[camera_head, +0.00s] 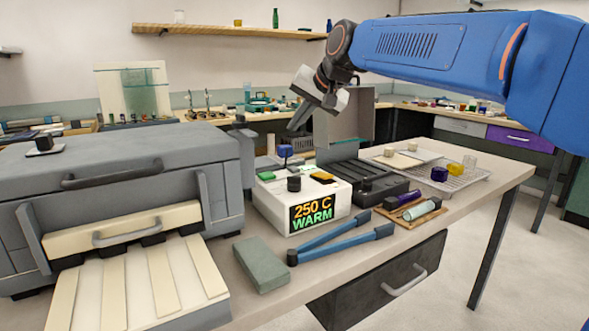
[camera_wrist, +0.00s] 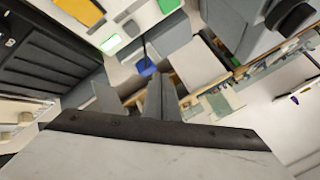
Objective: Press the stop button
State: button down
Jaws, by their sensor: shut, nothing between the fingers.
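A white control box (camera_head: 272,207) with a display reading "250 C WARM" (camera_head: 312,212) stands on the bench. Its top carries a green pad (camera_head: 266,175), a black knob (camera_head: 294,184) and an amber pad (camera_head: 322,178). The green pad (camera_wrist: 111,43) and amber pad (camera_wrist: 82,10) also show in the wrist view. No stop label is readable, so I cannot tell which control is the stop button. A blue-topped piece (camera_head: 285,151) rises behind the knob; blue also shows in the wrist view (camera_wrist: 146,67). My gripper (camera_head: 299,119) is shut and empty, pointing down-left above the box, clear of it.
A grey furnace (camera_head: 120,160) stands left of the box, with a slatted tray (camera_head: 130,290) before it. Blue-handled tongs (camera_head: 340,240) and a grey-green block (camera_head: 260,264) lie in front. Right are a black ribbed unit (camera_head: 350,170) and a wire rack (camera_head: 465,182).

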aim_at(297, 169)
jog(key=shift+f, duration=0.15)
jog(key=shift+f, duration=4.25)
jog(key=shift+f, duration=0.15)
jog(key=shift+f, duration=0.3)
jog(key=shift+f, duration=0.45)
jog(key=shift+r, duration=0.9)
jog(key=shift+r, duration=0.1)
jog(key=shift+r, duration=2.4)
